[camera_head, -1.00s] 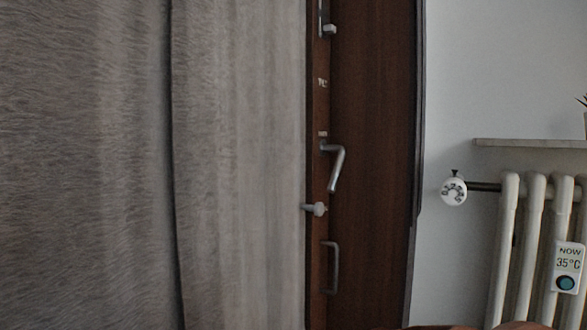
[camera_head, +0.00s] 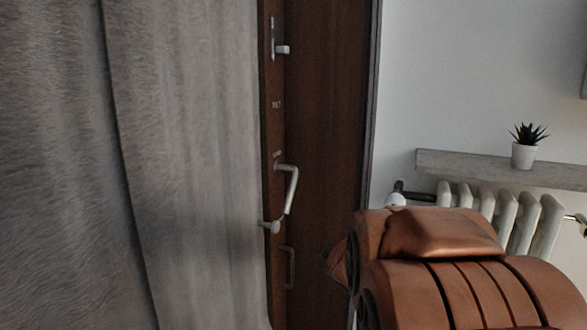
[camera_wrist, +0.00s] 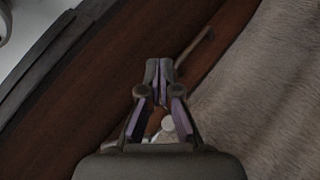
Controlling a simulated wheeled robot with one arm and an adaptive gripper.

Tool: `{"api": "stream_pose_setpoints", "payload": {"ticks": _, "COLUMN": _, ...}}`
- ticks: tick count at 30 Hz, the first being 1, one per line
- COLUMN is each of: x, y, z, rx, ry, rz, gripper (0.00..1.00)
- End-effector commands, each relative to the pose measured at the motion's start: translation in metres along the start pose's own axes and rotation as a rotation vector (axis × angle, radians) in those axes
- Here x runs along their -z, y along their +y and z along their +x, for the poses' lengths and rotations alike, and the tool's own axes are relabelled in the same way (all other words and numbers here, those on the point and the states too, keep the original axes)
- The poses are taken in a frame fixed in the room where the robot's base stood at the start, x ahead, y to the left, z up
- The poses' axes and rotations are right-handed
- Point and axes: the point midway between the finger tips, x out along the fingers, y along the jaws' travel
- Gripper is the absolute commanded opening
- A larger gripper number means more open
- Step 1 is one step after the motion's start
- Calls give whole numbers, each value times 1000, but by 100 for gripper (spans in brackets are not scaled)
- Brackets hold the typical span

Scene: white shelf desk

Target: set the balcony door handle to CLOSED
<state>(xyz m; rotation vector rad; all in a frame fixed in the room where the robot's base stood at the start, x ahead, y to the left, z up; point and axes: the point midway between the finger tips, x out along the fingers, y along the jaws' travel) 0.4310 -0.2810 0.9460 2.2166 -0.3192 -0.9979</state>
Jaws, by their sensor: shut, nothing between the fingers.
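The balcony door handle (camera_head: 289,187) is a silver lever on the dark brown door frame in the head view. Its grip hangs downward, slightly slanted. A small label reading TILT (camera_head: 276,104) is on the frame above it; another label (camera_head: 277,154) just over the lever is too small to read. My gripper (camera_wrist: 158,72) shows only in the wrist view, shut and empty in front of the brown door. A metal bar (camera_wrist: 197,45) lies just beyond its tips, and a pale round piece (camera_wrist: 169,124) shows between its fingers. I cannot tell which fitting the bar is, or whether it is touched.
A grey curtain (camera_head: 185,170) hangs left of the frame.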

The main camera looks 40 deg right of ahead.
Motion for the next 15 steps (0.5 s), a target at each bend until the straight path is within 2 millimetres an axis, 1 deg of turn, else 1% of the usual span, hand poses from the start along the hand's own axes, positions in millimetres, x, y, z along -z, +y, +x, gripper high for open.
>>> {"api": "stream_pose_setpoints", "payload": {"ticks": 1, "x": 16, "y": 28, "z": -13, "rx": -14, "ry": 42, "rz": -27, "gripper": 0}}
{"api": "stream_pose_setpoints", "payload": {"ticks": 3, "x": 33, "y": 48, "z": -22, "rx": -23, "ry": 111, "rz": -73, "gripper": 0}}
{"api": "stream_pose_setpoints", "payload": {"ticks": 6, "x": 56, "y": 70, "z": -37, "rx": -23, "ry": 212, "rz": -138, "gripper": 0}}
{"api": "stream_pose_setpoints", "payload": {"ticks": 10, "x": 82, "y": 90, "z": -61, "rx": 0, "ry": 337, "rz": -217, "gripper": 0}}
{"api": "stream_pose_setpoints", "payload": {"ticks": 12, "x": 94, "y": 96, "z": -74, "rx": 20, "ry": 401, "rz": -253, "gripper": 0}}
{"api": "stream_pose_setpoints", "payload": {"ticks": 15, "x": 108, "y": 100, "z": -94, "rx": 54, "ry": 486, "rz": -294, "gripper": 0}}
